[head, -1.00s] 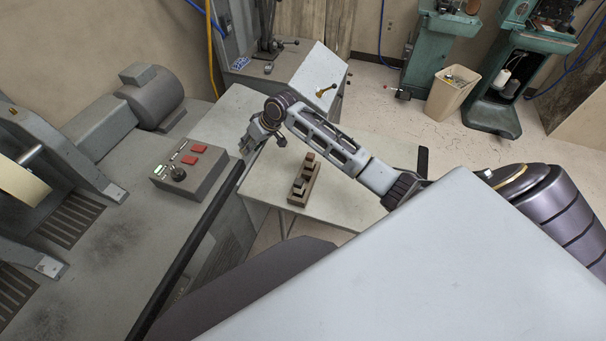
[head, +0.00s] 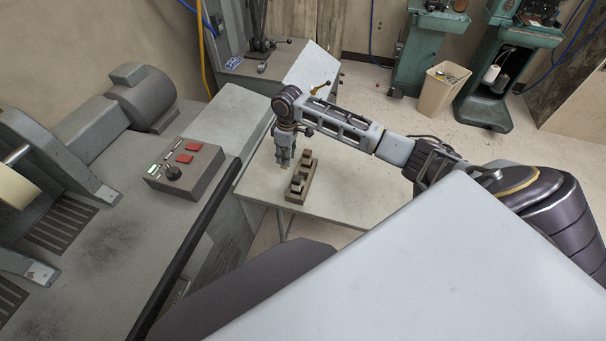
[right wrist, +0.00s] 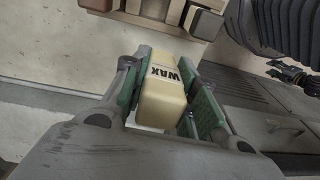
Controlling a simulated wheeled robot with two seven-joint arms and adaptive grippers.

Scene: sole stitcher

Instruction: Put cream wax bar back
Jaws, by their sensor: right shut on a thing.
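The cream wax bar (right wrist: 160,104), marked WAX, sits between the green finger pads of my right gripper (right wrist: 170,92) in the right wrist view. The gripper is shut on it. In the head view my right gripper (head: 284,160) points down over the small table, just left of a brown wooden rack (head: 302,193). The held bar is hard to make out there. The rack also shows at the top of the right wrist view (right wrist: 150,21), beyond the bar. Darker blocks stand in the rack.
The small pale table (head: 345,190) is mostly clear around the rack. A grey machine bench with a control box (head: 186,168) stands close on the left. A tilted pale panel (head: 314,69) is behind. A bin (head: 440,90) stands on the floor farther back.

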